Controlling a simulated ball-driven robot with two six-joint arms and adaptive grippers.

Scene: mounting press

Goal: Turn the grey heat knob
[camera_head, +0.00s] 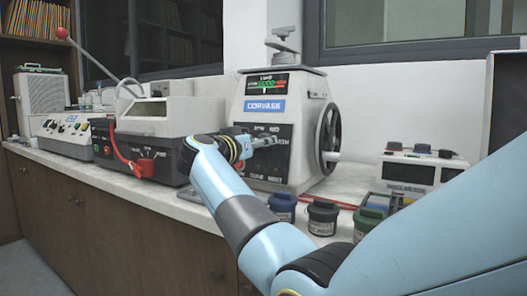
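The mounting press (300,88) stands on the white counter, grey with a display, a blue label and a dark front panel (283,168). My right gripper (272,140) is at the upper part of this panel, its fingers pointing right across it. I cannot tell whether it touches the panel or whether its fingers are open or shut. The grey heat knob cannot be made out; small controls on the panel are too small to tell apart, and the gripper covers part of it. My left gripper is not in view.
A black handwheel (328,138) is on the press's right side. Blue (283,207) and black (323,217) lidded jars stand in front of it, with a green-lidded jar (369,222) to the right. A dark machine (150,150) is to the left.

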